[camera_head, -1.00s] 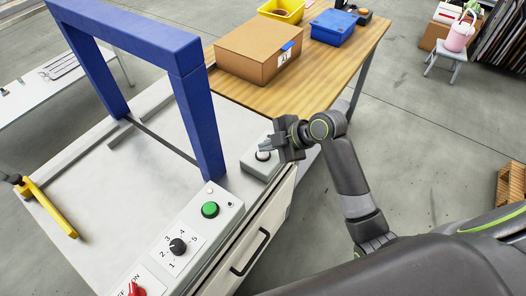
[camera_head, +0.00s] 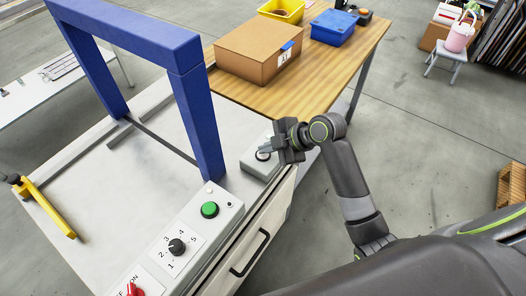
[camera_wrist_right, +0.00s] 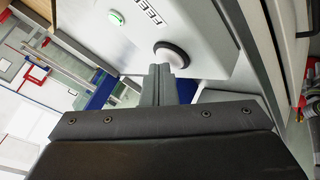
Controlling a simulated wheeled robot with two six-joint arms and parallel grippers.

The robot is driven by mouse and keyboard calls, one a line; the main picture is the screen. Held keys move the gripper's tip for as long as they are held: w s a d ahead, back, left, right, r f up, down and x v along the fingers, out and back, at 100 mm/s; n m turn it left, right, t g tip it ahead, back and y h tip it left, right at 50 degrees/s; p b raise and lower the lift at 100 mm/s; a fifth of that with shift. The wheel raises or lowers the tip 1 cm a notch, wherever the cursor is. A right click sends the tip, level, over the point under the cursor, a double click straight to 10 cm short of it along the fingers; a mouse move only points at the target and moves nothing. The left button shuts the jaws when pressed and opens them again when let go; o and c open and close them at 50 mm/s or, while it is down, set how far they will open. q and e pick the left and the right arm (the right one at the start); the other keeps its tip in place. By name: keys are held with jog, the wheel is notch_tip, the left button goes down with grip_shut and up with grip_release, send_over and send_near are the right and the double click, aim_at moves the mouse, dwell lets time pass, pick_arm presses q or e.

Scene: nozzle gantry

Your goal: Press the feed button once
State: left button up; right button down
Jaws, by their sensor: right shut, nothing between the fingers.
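The feed button is a round, dark-rimmed button (camera_wrist_right: 174,52) on a light grey box (camera_head: 258,169) at the right edge of the machine. The word FEED is printed beside it in the right wrist view. In the head view the button (camera_head: 263,156) is partly hidden by my right gripper (camera_head: 265,148). That gripper is shut and empty, with its fingertips right at the button. In the right wrist view the tips (camera_wrist_right: 160,68) overlap the button's near edge. I cannot tell whether they touch it. My left gripper is not in view.
A small green-and-white lamp (camera_wrist_right: 116,18) is on the feed box. The front panel holds a green button (camera_head: 209,209), a black dial (camera_head: 177,247) and a red switch (camera_head: 133,290). A blue gantry post (camera_head: 202,130) stands just left. A cardboard box (camera_head: 252,57) is on the wooden table behind.

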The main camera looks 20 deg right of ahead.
jog(key=shift+r, duration=0.1)
jog(key=shift+r+p, duration=0.85)
notch_tip(320, 180, up, 5)
jog(key=p, duration=0.4)
jog(key=shift+p, duration=0.3)
dwell(0.4)
